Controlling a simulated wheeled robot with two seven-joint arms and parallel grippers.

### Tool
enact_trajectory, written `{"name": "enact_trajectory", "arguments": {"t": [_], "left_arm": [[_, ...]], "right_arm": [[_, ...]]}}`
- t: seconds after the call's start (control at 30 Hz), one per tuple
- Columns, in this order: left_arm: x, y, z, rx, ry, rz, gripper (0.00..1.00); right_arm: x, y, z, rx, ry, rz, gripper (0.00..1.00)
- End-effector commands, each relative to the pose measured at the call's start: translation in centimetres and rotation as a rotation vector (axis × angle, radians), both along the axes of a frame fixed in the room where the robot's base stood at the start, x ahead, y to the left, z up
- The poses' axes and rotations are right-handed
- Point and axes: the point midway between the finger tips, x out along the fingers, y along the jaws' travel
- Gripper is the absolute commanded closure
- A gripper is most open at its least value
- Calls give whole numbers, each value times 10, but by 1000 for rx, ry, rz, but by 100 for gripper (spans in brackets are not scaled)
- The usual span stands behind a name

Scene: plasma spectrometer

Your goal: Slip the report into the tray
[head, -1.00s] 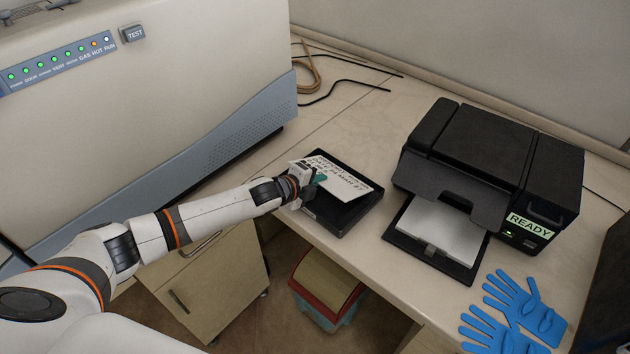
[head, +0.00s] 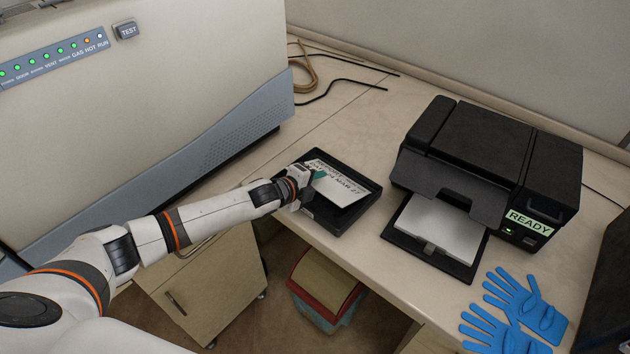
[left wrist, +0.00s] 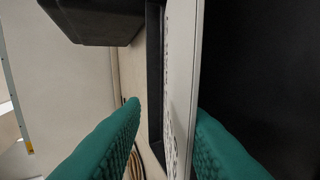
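The report (head: 342,188), a white sheet with black print, lies tilted over the black tray (head: 366,208) on the bench, mostly within its rim. My left gripper (head: 318,174) is at the report's left edge, over the tray's left side. In the left wrist view the report (left wrist: 183,80) shows nearly edge-on between the two teal fingers (left wrist: 168,112). A gap shows between the left finger and the sheet; the right finger is close against or behind it. The fingers stand apart. The sheet's contact with the tray floor is hidden. My right gripper is out of view.
A black printer (head: 500,150) with white paper (head: 440,228) in its output stands right of the tray. Blue gloves (head: 515,310) lie at the front right. A large instrument (head: 150,110) fills the left. Cables (head: 340,83) lie behind; the bench between tray and cables is clear.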

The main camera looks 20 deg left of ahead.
Motion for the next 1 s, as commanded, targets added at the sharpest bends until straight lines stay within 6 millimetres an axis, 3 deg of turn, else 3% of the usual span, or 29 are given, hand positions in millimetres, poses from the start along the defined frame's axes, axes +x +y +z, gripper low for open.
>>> {"name": "enact_trajectory", "arguments": {"t": [0.27, 0.7, 1.0], "left_arm": [[-17, 7, 7, -1, 1, 0, 73], [-83, 35, 41, 3, 1, 0, 73], [-100, 41, 52, 0, 0, 0, 73]], "right_arm": [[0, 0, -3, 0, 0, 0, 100], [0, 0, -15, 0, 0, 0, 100], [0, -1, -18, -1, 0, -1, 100]]}}
